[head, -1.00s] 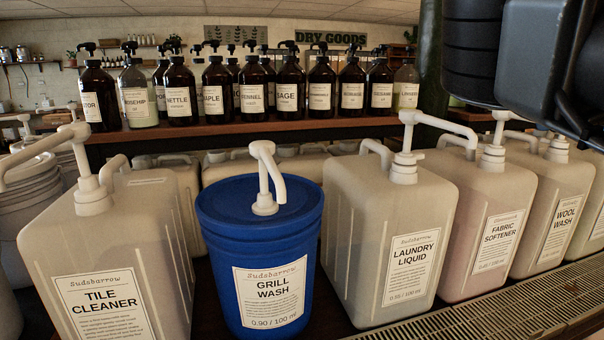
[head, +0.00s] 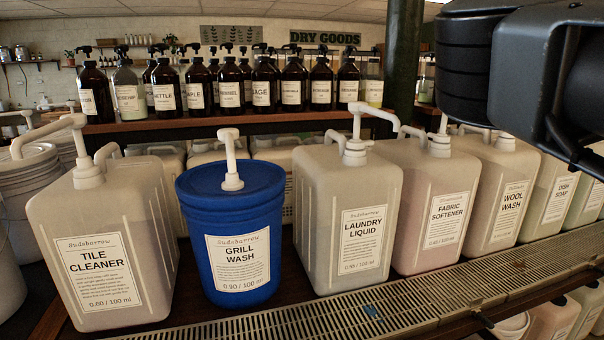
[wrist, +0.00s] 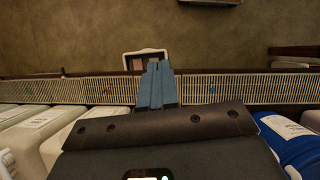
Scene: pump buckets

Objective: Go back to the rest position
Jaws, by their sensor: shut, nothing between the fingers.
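My gripper (wrist: 157,68) shows in the wrist view with its blue fingers together and nothing between them. It is over the slotted drip grate (wrist: 215,88), apart from the containers. In the head view, part of my dark arm fills the upper right, and the fingers are out of that view. The blue Grill Wash bucket (head: 240,265) stands upright with its white pump (head: 231,165) on the lid. The bucket also shows at the right edge of the wrist view (wrist: 283,140).
Tile Cleaner (head: 105,250), Laundry Liquid (head: 330,230) and Fabric Softener (head: 430,225) jugs flank the bucket in a row. The drip grate runs along their front. Brown bottles (head: 230,90) stand on a shelf behind. A pale container (wrist: 129,62) lies beyond the grate below.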

